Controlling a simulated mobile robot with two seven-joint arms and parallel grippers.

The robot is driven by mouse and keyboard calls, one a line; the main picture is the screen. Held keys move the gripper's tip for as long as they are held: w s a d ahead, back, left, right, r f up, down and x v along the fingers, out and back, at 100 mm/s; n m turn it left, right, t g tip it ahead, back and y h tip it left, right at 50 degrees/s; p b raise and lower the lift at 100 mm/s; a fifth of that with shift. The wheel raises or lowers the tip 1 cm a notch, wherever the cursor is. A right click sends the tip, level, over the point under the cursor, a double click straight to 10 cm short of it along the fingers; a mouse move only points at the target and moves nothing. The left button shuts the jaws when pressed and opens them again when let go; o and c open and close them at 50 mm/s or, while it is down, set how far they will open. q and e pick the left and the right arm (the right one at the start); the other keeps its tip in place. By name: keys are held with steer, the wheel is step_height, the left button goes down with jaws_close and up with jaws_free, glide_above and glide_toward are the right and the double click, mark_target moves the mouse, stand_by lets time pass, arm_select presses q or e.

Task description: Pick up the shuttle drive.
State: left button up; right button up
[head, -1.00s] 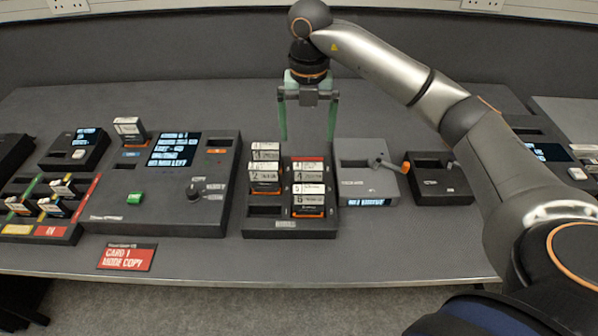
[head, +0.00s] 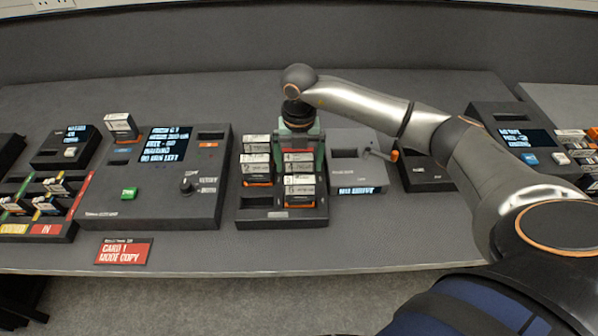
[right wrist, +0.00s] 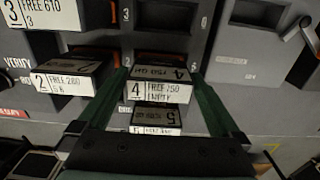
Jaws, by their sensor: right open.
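Several drives with white numbered labels stand in a dark rack (head: 283,222) in the middle of the bench. No readable label tells me which is the shuttle drive. My right gripper (head: 301,148) points down over the rack's right column, fingers apart and nothing held. In the right wrist view the right gripper (right wrist: 159,84) has its green fingers on either side of the drive labelled 4 (right wrist: 159,90), which reads FREE 750 EMPTY. A drive labelled 5 (right wrist: 156,118) is just below it in that view. A drive labelled 2 (right wrist: 68,78) is to the left. My left gripper is out of view.
A console (head: 155,208) with a screen, green button and knob stands left of the rack, one drive (head: 120,126) upright in it. A grey unit (head: 356,172) with an orange-tipped lever stands close on the right. A red card (head: 123,251) lies in front.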

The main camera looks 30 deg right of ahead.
steer(key=shift+c, duration=0.2)
steer(key=c, duration=1.4)
steer(key=shift+r, duration=0.1)
steer(key=shift+c, duration=0.2)
